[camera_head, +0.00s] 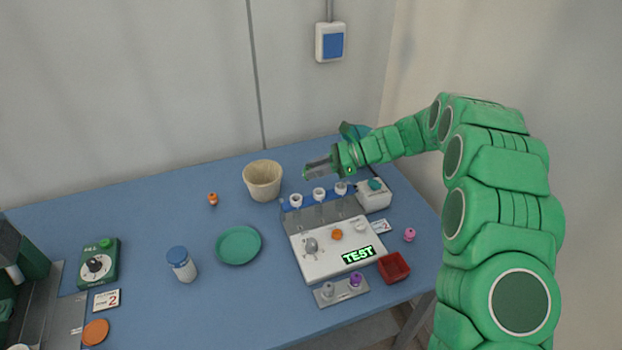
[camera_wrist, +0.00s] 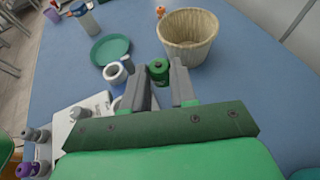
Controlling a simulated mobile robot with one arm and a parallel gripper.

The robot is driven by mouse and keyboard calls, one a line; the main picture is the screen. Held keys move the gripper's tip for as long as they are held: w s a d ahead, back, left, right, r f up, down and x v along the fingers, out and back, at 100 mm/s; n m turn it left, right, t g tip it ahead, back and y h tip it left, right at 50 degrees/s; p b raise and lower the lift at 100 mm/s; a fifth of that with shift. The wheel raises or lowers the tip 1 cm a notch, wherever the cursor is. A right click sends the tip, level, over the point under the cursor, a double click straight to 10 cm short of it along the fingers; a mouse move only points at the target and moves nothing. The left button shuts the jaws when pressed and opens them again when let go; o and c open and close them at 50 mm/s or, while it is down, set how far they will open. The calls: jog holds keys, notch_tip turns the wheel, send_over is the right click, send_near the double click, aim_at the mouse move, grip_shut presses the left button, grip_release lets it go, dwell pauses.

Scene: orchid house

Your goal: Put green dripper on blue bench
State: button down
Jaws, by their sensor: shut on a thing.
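The green dripper (camera_wrist: 159,72) shows in the wrist view as a small dark green piece with a round top. My gripper (camera_wrist: 154,66) is shut on it, with a grey finger on each side. In the head view my gripper (camera_head: 312,171) is above the back right of the blue bench (camera_head: 165,215), near the white cups (camera_head: 319,194). The dripper cannot be made out in the head view. The bench also shows in the wrist view (camera_wrist: 228,80), below the gripper.
A beige pot (camera_head: 263,181) stands left of my gripper. A white test device (camera_head: 325,252) lies in front. A green saucer (camera_head: 239,246) and a blue-lidded bottle (camera_head: 182,265) stand farther left. A red tray (camera_head: 394,267) is at the front right. The left back of the bench is clear.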

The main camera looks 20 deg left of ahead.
jog(key=w+a+f, duration=0.1)
jog(key=f, duration=0.1)
jog(key=w+a+f, duration=0.1)
jog(key=w, duration=0.1)
jog(key=w+a+f, duration=0.1)
jog(key=f, duration=0.1)
jog(key=shift+w+a+f, duration=0.15)
jog(key=shift+w+f, duration=0.2)
jog(key=shift+w+a+f, duration=0.2)
jog(key=shift+f, duration=1.75)
jog(key=c, duration=0.9)
grip_release()
jog(key=shift+f, duration=0.1)
